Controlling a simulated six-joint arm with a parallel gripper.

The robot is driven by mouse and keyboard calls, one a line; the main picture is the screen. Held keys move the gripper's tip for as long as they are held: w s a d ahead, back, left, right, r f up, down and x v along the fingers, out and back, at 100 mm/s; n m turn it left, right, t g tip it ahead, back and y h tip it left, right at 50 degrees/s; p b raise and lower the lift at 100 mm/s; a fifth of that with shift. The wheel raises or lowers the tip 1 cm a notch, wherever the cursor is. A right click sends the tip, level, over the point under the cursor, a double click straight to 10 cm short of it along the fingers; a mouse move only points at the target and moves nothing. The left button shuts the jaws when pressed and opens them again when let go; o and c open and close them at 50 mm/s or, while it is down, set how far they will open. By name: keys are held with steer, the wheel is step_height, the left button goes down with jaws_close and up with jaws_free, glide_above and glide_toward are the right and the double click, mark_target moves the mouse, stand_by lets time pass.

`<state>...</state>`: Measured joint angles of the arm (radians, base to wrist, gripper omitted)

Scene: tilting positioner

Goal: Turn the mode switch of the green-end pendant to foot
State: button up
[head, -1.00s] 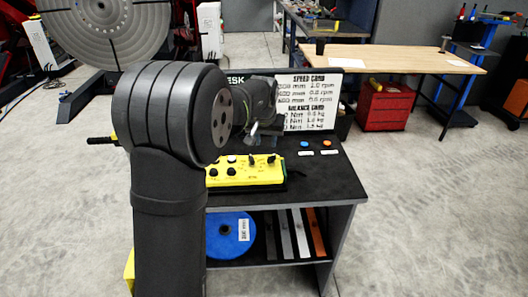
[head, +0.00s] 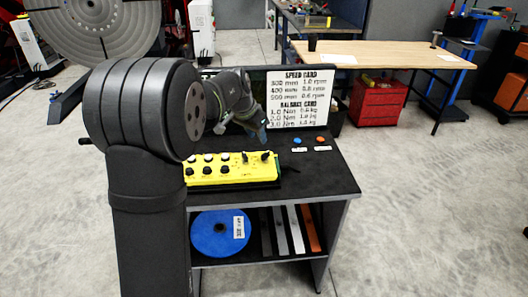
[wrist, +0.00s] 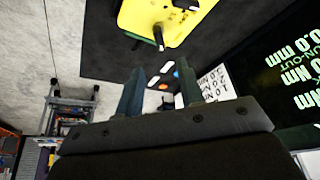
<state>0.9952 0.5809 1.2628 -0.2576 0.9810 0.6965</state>
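A yellow pendant (head: 232,176) lies on the black desk top, with black knobs and white buttons on its face. Two dark switch knobs stand near its right end, a left one (head: 245,158) and a right one (head: 265,157). The pendant (wrist: 140,15) is at the top there, cut off, with one switch lever (wrist: 158,38) jutting out.
A blue button (head: 297,140) and an orange button (head: 320,139) sit right of the pendant. A white speed and balance card (head: 299,98) stands behind. The shelf below holds a blue disc (head: 220,234) and several bars. The desk's right front is clear.

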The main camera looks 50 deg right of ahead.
mark_target(265, 153)
steer(key=x, duration=1)
steer(key=shift+c, duration=0.2)
jaws_close()
